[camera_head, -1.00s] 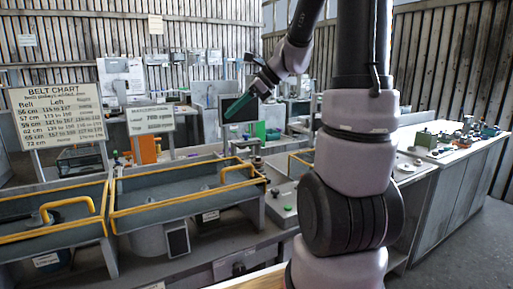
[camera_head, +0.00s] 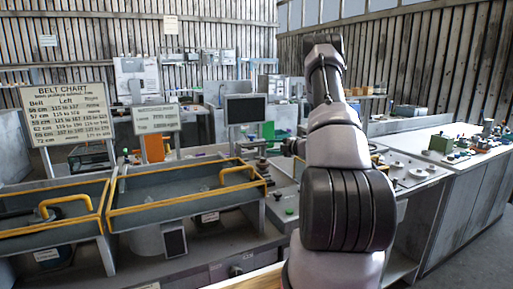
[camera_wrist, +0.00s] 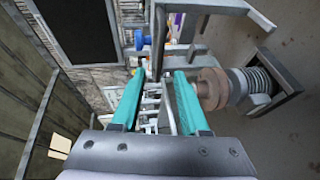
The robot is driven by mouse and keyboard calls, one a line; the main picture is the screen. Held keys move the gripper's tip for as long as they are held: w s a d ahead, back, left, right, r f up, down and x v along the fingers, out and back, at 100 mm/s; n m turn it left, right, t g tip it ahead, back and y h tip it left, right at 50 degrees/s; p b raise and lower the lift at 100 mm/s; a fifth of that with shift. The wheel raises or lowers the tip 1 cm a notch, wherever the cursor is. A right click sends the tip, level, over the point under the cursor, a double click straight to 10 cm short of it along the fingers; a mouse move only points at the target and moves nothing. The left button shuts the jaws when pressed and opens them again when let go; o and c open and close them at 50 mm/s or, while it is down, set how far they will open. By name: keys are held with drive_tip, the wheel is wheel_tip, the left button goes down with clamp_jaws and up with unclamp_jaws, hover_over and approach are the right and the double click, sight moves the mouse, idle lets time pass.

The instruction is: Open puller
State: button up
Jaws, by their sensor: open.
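My gripper (camera_wrist: 160,78) shows in the wrist view with its two teal fingers apart. Pale metal bars (camera_wrist: 153,104) show beyond and between the fingers; I cannot tell whether they belong to the puller. Nothing is clearly clasped. A grey metal frame (camera_wrist: 210,6) stands past the fingertips. A brownish disc (camera_wrist: 212,88) on a ribbed grey motor-like body (camera_wrist: 258,84) lies just right of the right finger. I cannot identify the puller for sure in either view. In the head view my arm hides my gripper.
A blue knob (camera_wrist: 142,40) and a dark panel (camera_wrist: 78,25) lie beyond the left finger. In the head view, yellow-edged trays (camera_head: 180,200) stand at left, a monitor (camera_head: 245,109) behind, and a bench with small parts (camera_head: 440,155) at right. Grey floor is clear at far right.

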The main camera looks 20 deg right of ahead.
drive_tip(key=x, duration=0.9)
clamp_jaws()
idle(1.2)
